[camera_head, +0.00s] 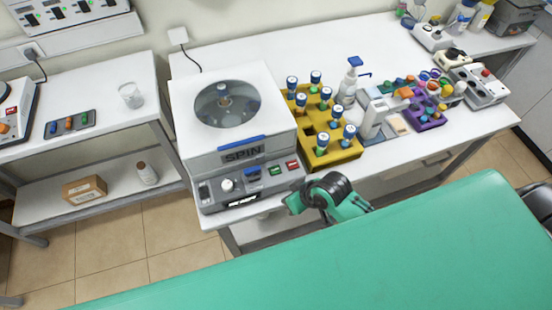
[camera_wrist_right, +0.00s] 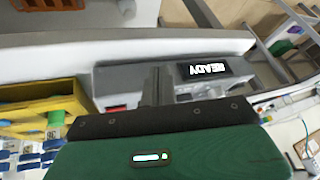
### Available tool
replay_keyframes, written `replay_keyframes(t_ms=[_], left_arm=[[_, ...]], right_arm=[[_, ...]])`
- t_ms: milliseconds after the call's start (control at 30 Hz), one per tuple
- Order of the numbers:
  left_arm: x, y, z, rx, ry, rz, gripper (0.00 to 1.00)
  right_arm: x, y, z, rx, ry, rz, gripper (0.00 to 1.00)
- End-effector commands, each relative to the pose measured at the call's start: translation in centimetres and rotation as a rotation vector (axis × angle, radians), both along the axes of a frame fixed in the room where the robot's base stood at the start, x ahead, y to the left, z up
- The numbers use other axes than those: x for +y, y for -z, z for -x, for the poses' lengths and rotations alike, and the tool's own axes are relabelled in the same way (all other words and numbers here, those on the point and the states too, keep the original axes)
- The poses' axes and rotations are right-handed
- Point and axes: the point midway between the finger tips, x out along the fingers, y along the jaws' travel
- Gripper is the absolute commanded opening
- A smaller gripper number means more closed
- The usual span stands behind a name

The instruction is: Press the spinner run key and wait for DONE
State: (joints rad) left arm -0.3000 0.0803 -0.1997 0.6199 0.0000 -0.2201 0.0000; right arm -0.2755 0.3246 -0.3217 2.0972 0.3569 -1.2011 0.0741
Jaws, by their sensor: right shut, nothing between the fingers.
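The spinner (camera_head: 235,125) is a white box marked SPIN, with a round clear window on top. Its front panel has a knob (camera_head: 227,185), a green key (camera_head: 275,170) and a red key (camera_head: 292,165). Its display reads READY in the right wrist view (camera_wrist_right: 208,70). My right gripper (camera_head: 291,204) is just in front of the panel's right end, shut and empty. In the right wrist view its closed fingers (camera_wrist_right: 157,85) point at the panel, between the red key (camera_wrist_right: 116,108) and the display. They hide part of the panel, and the green key cannot be seen there. Contact cannot be told.
A yellow rack (camera_head: 322,160) of blue-capped vials stands close to the spinner's right, near my right gripper. A pump bottle (camera_head: 348,82) and a purple holder (camera_head: 428,124) stand further right. The green surface (camera_head: 330,260) lies in the foreground.

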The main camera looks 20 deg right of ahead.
Motion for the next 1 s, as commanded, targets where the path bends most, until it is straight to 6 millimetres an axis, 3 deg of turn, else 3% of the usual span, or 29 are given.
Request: replay_keyframes(t_ms=[33, 200, 433, 700, 1000], left_arm=[[0.0, -1.1, 0.0, 0.000, 0.000, 0.000, 0.51], [0.1, -1.5, -0.1, -0.001, 0.001, -0.002, 0.51], [-0.1, -2.0, 0.0, 0.000, 0.000, 0.000, 0.51], [-0.3, -2.3, 0.3, 0.003, -0.001, 0.004, 0.51], [-0.2, -2.4, 0.1, 0.001, 0.000, 0.002, 0.51]], right_arm=[[0.7, -3.0, -0.9, -0.026, -0.042, -0.027, 0.00], [2.9, -6.2, -3.2, -0.042, -0.142, -0.135, 0.00], [3.1, -8.5, -6.3, -0.014, -0.193, -0.244, 0.00], [1.0, -10.7, -9.3, 0.042, -0.163, -0.329, 0.00], [-0.1, -11.5, -10.4, 0.066, -0.133, -0.360, 0.00]])
